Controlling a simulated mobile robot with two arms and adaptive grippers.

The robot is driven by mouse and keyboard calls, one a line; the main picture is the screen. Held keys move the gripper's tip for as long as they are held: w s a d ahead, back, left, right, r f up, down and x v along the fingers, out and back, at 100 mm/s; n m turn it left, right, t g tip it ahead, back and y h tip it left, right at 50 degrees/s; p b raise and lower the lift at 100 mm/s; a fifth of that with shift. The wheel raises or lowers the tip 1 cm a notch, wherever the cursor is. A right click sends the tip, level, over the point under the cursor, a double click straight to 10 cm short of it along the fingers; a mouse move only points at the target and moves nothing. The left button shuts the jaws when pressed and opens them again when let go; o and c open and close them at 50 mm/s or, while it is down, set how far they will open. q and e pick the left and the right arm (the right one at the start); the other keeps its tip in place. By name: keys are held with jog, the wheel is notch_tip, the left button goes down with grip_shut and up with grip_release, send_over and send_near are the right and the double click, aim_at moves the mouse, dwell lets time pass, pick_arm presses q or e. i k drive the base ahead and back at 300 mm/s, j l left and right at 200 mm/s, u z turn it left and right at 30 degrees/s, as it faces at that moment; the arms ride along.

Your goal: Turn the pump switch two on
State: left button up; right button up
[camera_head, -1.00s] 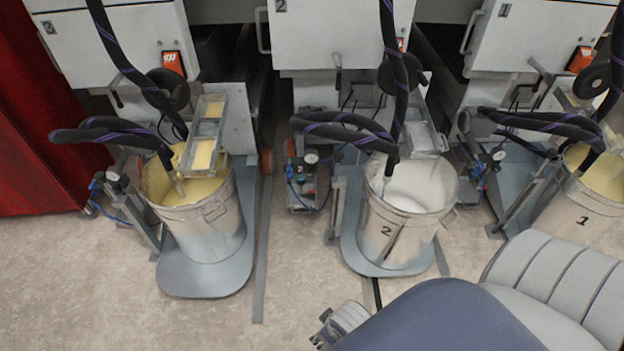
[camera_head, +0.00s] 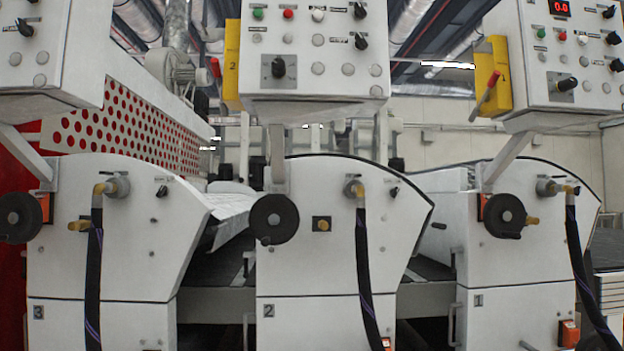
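In the head view, the control panel (camera_head: 320,85) above machine two hangs at the top centre. It carries a black knob (camera_head: 360,10) at upper right, another black knob (camera_head: 361,42) below it, and a larger black knob (camera_head: 278,68) on a grey plate. The small labels are too blurred to read, so I cannot tell which knob is the pump switch. A yellow box (camera_head: 231,65) marked 2, with a red-tipped lever (camera_head: 215,68), sits on the panel's left side. Neither gripper is in view.
Machine two (camera_head: 320,270) stands below the panel, with a handwheel (camera_head: 274,219) and a black hose (camera_head: 364,270). Machine three (camera_head: 120,255) is at left. Machine one (camera_head: 515,265) and its control panel (camera_head: 560,70) are at right.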

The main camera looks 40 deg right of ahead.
aim_at(361, 43)
jog(key=z, duration=1.4)
